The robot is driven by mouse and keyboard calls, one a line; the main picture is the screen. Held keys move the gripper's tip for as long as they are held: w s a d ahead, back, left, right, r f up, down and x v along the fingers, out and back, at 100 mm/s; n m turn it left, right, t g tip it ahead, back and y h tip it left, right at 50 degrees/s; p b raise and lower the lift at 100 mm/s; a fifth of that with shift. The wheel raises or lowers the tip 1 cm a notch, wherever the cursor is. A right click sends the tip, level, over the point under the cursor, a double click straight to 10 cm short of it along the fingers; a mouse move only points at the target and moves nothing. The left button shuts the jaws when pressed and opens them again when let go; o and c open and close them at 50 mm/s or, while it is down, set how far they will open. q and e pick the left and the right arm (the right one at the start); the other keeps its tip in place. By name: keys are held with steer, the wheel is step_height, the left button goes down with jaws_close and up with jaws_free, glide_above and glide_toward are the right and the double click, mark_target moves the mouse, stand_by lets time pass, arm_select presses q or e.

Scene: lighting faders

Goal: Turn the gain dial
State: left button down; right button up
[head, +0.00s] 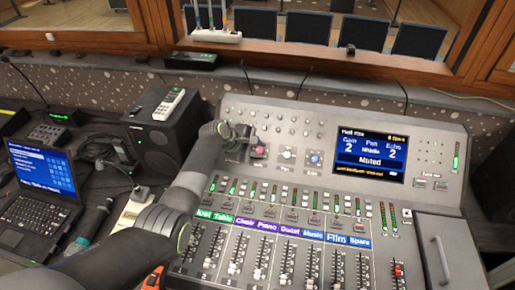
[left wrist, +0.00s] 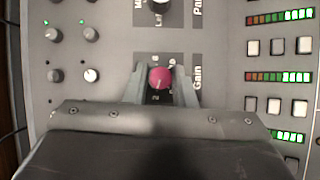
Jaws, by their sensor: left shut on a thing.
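The gain dial is a small knob with a pink-red cap (left wrist: 160,78), beside the "Gain" label in the left wrist view. It also shows in the head view (head: 259,152), at the upper left of the mixing desk (head: 432,190). My left gripper (left wrist: 160,84) is shut on the dial, one finger on each side of it. In the head view my left arm reaches over the desk from the lower left and hides part of the panel around the dial. My right gripper is in neither view.
The desk screen (head: 369,156) reads Gain 2, Echo 2 and "Muted". Fader rows fill the front. A speaker (head: 165,140) and a laptop (head: 42,180) stand at left.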

arm_select(q)
steer(key=m+g+y, duration=0.1)
steer(key=m, duration=0.2)
steer(key=shift+d+m+g, duration=0.1)
steer(key=shift+m+g, duration=0.2)
steer(key=m+g+y+b, duration=0.1)
steer(key=m+y, duration=0.1)
steer(key=m, duration=0.2)
steer(key=shift+y, duration=0.3)
steer(key=shift+r, duration=0.1)
steer(key=c, duration=1.2)
jaws_free()
steer(key=shift+w, duration=0.1)
steer(key=shift+r, duration=0.1)
steer(key=shift+r, duration=0.45)
steer(key=b+v, duration=0.1)
steer(key=v, duration=1.5)
steer(key=shift+r, duration=0.15)
